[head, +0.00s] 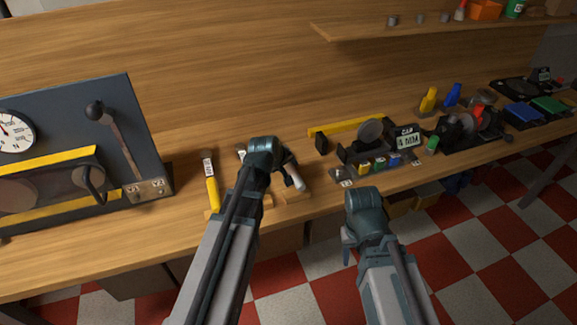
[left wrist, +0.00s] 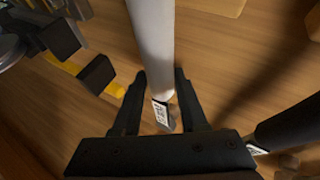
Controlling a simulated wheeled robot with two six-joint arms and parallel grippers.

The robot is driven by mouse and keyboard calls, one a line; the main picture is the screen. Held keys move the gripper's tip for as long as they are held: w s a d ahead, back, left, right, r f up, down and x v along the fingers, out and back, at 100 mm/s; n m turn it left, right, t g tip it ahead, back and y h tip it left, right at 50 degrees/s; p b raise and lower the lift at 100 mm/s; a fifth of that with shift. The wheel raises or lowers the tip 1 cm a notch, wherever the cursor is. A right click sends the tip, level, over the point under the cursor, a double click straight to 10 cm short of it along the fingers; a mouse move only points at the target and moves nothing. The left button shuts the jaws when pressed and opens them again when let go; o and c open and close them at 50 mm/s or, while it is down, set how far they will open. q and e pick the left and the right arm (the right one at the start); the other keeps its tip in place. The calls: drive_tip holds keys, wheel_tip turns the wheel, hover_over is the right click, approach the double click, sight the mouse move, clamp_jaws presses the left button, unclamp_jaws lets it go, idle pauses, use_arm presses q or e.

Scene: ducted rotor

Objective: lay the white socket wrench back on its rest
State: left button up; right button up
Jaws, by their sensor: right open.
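The white socket wrench (head: 295,176) shows its pale handle just right of my left gripper (head: 262,155). In the left wrist view the wrench (left wrist: 153,40) runs from the top edge down between the fingers of my left gripper (left wrist: 161,75), which lie against its sides. It looks held above the bench; its far end is partly hidden. My right gripper (head: 350,240) is open and empty in front of the bench edge.
A yellow-handled tool (head: 212,190) lies to the left. A dark-handled tool (left wrist: 290,125) lies beside the wrench, with a label near it. To the right stand a black fixture (head: 350,155) and a yellow bar (head: 345,126). A dark gauge panel (head: 75,125) stands far left.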

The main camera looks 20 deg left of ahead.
use_arm(q)
drive_tip(key=o, duration=0.4)
drive_tip(key=p+v, duration=1.1)
drive_tip(key=v, duration=0.2)
drive_tip(key=shift+s+r, duration=0.3)
drive_tip(key=s+d+f+m+g+y, duration=0.1)
drive_tip(key=s+d+m+g, duration=0.1)
drive_tip(key=s+d+m, duration=0.2)
drive_tip(key=s+d+f+m+g+y, duration=0.1)
drive_tip(key=s+d+f+m+g, duration=0.1)
drive_tip(key=s, duration=0.5)
drive_tip(key=s+d+f+m+g+y, duration=0.1)
drive_tip(key=s+d+m+g, duration=0.2)
drive_tip(key=s+d+m, duration=0.2)
drive_tip(key=shift+s+d+f+m+g, duration=0.15)
drive_tip(key=shift+d+m, duration=0.25)
drive_tip(key=shift+d, duration=0.4)
drive_tip(key=shift+d+f+m+g, duration=0.15)
drive_tip(key=shift+d+m, duration=0.25)
drive_tip(key=shift+d, duration=0.45)
